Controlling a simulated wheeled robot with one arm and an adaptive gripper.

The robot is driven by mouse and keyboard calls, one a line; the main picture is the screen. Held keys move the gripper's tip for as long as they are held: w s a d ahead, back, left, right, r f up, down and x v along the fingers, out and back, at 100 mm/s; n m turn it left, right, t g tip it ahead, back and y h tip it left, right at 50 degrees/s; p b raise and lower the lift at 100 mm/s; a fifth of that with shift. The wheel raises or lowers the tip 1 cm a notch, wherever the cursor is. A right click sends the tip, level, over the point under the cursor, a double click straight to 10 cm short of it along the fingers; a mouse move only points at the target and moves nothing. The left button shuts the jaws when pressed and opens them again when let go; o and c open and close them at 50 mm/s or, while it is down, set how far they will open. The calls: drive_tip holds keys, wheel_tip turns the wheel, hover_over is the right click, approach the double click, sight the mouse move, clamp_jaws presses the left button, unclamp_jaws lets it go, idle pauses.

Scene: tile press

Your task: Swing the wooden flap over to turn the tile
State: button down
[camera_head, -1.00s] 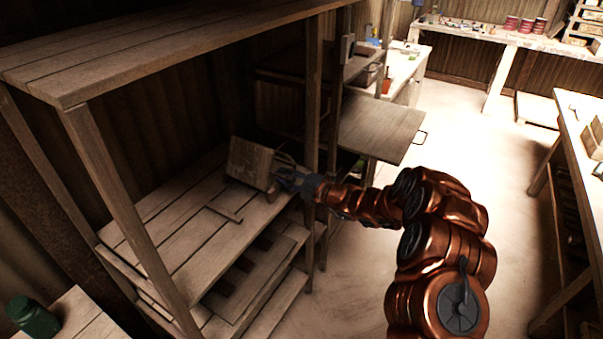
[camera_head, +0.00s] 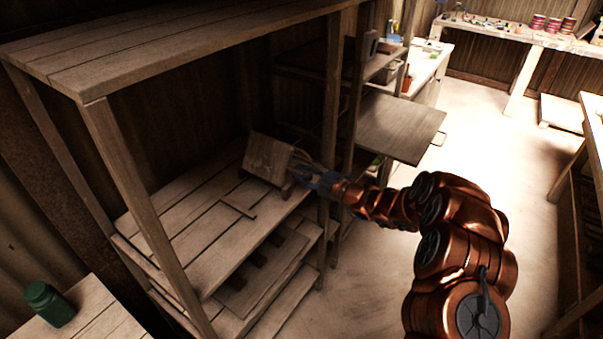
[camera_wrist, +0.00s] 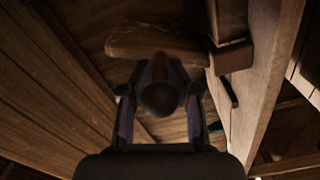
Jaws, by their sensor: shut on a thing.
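The wooden flap (camera_head: 268,158) stands tilted on the slatted shelf (camera_head: 195,240) of the rack in the head view. My gripper (camera_head: 304,177) is at its right side. In the wrist view my gripper (camera_wrist: 160,105) is shut on a dark round-ended handle (camera_wrist: 159,97), with a finger on either side. A wooden piece (camera_wrist: 155,38) shows just beyond the fingers; I cannot tell how it joins the handle. I cannot make out the tile in either view.
A thin wooden strip (camera_head: 238,208) lies on the shelf left of the flap. Rack posts (camera_head: 331,110) stand close to my arm. A board with a handle (camera_head: 402,127) juts out at the right. A green jar (camera_head: 50,305) stands at lower left. Open floor lies to the right.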

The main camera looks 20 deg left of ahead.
drive_tip(key=c, duration=1.2)
unclamp_jaws()
drive_tip(key=shift+w+d, duration=0.15)
drive_tip(key=shift+o, duration=0.6)
drive_tip(key=v, duration=1.2)
